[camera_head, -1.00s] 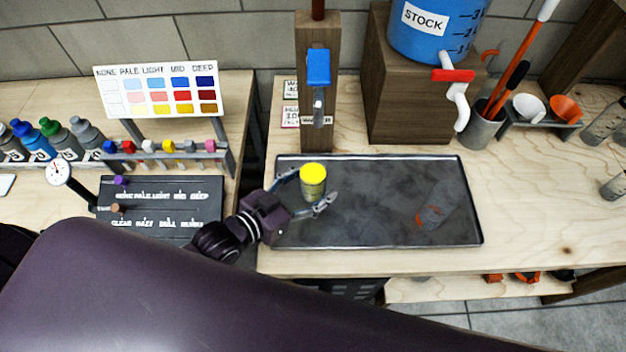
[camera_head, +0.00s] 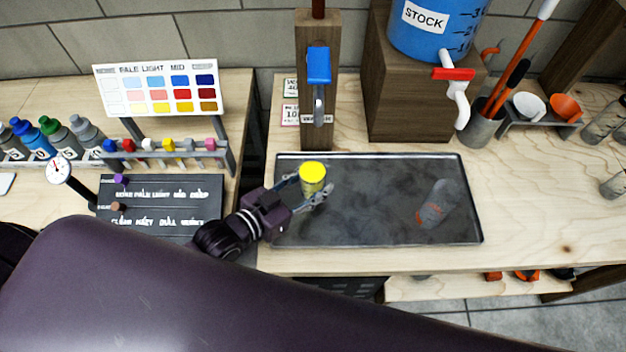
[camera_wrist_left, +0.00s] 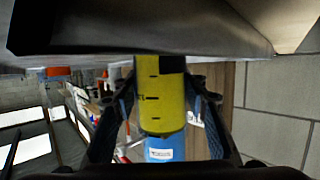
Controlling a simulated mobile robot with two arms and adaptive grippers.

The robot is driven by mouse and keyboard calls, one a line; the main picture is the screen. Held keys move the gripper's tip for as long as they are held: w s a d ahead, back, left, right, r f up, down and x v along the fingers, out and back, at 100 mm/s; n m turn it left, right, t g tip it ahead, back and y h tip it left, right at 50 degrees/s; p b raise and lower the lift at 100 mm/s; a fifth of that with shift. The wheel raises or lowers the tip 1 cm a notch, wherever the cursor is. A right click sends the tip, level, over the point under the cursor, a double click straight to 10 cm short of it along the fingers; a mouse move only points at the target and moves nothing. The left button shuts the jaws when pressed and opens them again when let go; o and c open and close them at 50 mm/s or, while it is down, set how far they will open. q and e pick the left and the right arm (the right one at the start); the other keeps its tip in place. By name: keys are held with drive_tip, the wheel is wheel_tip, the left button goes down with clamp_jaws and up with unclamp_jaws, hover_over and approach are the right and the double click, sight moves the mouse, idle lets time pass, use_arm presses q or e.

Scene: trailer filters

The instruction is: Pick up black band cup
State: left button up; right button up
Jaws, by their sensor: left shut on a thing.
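A small cup (camera_head: 313,182) with yellow contents stands near the left end of the dark tray (camera_head: 370,238). In the left wrist view the yellow cup (camera_wrist_left: 160,105) shows dark graduation marks and a black patch at its upper end, near the tray edge. My left gripper (camera_head: 308,192) comes in from the lower left with its fingers shut on this cup's sides. The cup looks upright, on or very near the tray; I cannot tell if it touches. My right gripper is not in view.
Behind are a wooden post with a blue lever (camera_head: 318,68) and a blue STOCK tank (camera_head: 430,35) on a wooden block (camera_head: 405,100). The tray's middle is free.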

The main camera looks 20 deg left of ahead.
use_arm(q)
drive_tip(key=shift+r, duration=0.2)
wheel_tip(320, 180, up, 10)
drive_tip(key=shift+f, duration=0.25)
idle(0.8)
drive_tip(key=shift+r, duration=0.1)
